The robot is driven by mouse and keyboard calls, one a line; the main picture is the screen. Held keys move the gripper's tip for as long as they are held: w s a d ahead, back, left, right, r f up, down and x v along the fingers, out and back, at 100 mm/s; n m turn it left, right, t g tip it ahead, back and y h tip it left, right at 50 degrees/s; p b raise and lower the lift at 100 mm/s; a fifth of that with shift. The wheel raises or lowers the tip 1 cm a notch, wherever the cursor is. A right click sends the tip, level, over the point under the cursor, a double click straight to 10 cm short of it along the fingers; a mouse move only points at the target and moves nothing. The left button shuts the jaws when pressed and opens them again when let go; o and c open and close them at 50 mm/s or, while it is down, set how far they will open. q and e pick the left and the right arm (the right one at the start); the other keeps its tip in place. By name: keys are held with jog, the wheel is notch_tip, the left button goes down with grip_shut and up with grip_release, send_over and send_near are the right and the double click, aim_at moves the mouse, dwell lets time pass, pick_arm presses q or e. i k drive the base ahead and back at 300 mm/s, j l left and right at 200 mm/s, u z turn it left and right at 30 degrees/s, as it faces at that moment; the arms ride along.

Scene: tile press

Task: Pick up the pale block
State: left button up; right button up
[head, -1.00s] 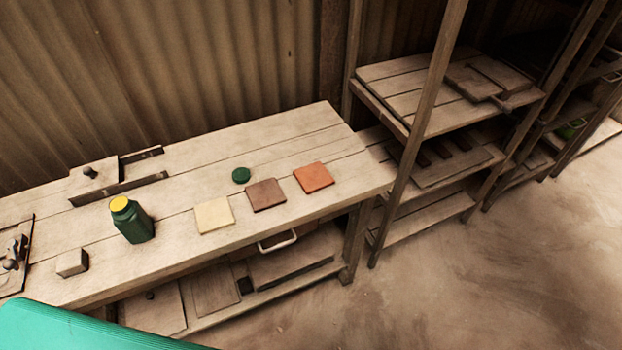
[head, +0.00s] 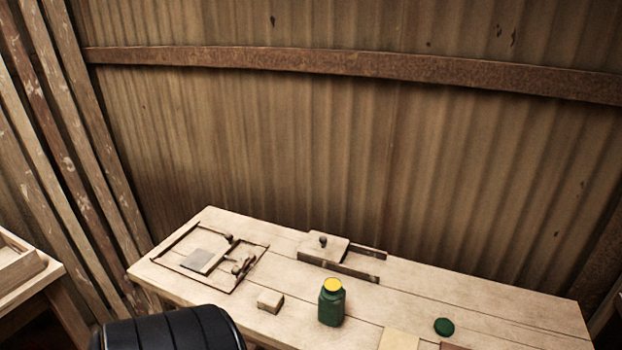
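The pale block (head: 270,301) is a small box-shaped piece lying on the wooden workbench (head: 480,303), near its front edge. It stands left of a green bottle with a yellow cap (head: 331,303), with a gap between them. Neither of my grippers shows in the head view, so their state is hidden.
A framed wooden press (head: 208,258) lies at the bench's left end. A knobbed board between rails (head: 324,247) is at the back. A green disc (head: 444,326) and a cream tile (head: 398,340) lie at right. A black rounded thing (head: 170,330) fills the lower left.

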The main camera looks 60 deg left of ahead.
aim_at(270, 301)
jog(key=u, duration=2.1)
jog(key=z, duration=1.3)
jog(key=u, duration=1.3)
jog(key=i+j+z, duration=0.15)
jog(key=j, duration=0.2)
jog(key=i+j+z, duration=0.2)
jog(key=j, duration=0.15)
jog(key=i+j+z, duration=0.15)
jog(key=j, duration=0.2)
jog(key=j+z, duration=0.2)
jog(key=j, duration=0.2)
jog(key=i, duration=0.05)
